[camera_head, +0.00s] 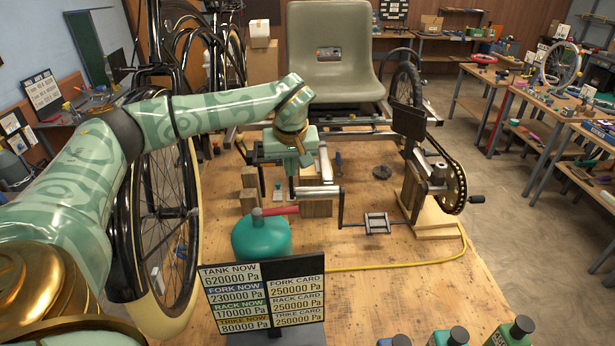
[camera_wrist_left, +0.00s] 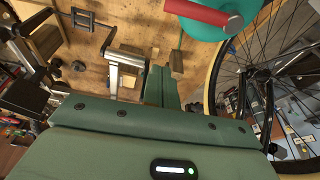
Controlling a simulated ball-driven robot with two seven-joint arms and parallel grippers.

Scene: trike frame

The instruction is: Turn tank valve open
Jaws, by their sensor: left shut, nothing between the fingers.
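The teal tank (camera_head: 262,238) stands on the wooden bench with a grey knob on top. A red valve handle (camera_head: 283,210) sticks out from its top toward the right. In the left wrist view, the red handle (camera_wrist_left: 198,11) and part of the tank (camera_wrist_left: 248,22) show at the upper right. My left gripper (camera_head: 304,160) is shut and empty, above and beyond the handle, apart from it. Its green fingers (camera_wrist_left: 160,84) point up the wrist picture, toward a wooden block. My right gripper is not in view.
A sign (camera_head: 263,299) with pressure readings stands in front of the tank. A silver cylinder (camera_head: 318,192) sits close to my left gripper. A crank and chain drive (camera_head: 440,180) stands at the right. A spoked wheel (camera_head: 165,215) is at the left.

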